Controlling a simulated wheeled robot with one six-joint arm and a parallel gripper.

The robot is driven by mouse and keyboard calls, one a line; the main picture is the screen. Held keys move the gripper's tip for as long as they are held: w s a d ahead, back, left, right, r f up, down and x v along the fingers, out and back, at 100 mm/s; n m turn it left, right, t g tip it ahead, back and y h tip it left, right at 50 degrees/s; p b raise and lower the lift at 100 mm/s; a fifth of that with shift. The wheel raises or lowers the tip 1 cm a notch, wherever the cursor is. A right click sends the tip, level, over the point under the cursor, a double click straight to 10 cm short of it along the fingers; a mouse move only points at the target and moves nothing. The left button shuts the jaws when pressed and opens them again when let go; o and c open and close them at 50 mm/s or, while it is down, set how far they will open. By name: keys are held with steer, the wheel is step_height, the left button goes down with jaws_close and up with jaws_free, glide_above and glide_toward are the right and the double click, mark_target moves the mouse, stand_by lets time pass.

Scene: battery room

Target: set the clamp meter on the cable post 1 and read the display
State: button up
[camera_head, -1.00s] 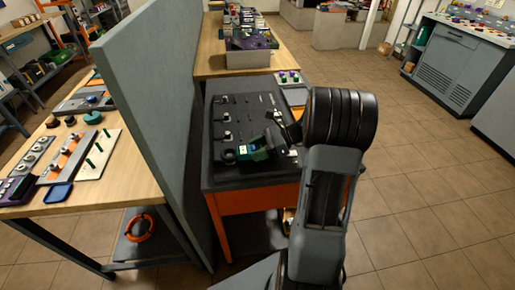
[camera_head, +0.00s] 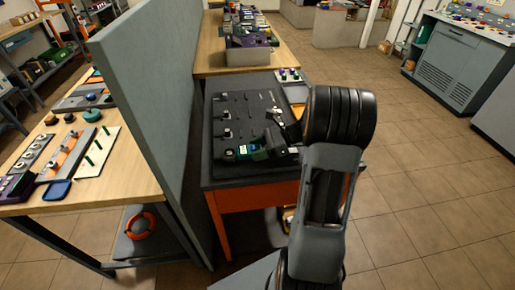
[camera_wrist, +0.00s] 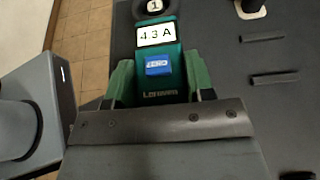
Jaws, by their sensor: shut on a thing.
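The clamp meter (camera_wrist: 168,62) is green with a blue button and a white display (camera_wrist: 156,34) that reads 43 A. My gripper (camera_wrist: 160,82) is shut on its body, one finger on each side. The meter's dark ring (camera_wrist: 139,10) is at the top edge of the wrist view and surrounds a white disc marked 1, the top of cable post 1 (camera_wrist: 153,4). The ring's far part is cut off. In the head view the meter (camera_head: 252,152) lies low at the near edge of the dark panel, partly behind my arm.
More posts (camera_head: 227,133) stand on the dark panel (camera_head: 245,115) beyond the meter, with dark bars beside them. A tall grey partition (camera_head: 150,110) stands close on the left. A wooden table (camera_head: 215,60) with a bin is behind. Open tiled floor (camera_head: 420,190) lies to the right.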

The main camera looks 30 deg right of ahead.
steer(key=o, duration=0.9)
steer(key=shift+c, duration=0.2)
steer(key=shift+d, duration=0.1)
steer(key=shift+p+v, duration=1.8)
steer(key=shift+v, duration=1.35)
steer(key=shift+p+v, duration=1.1)
steer(key=shift+v, duration=1.2)
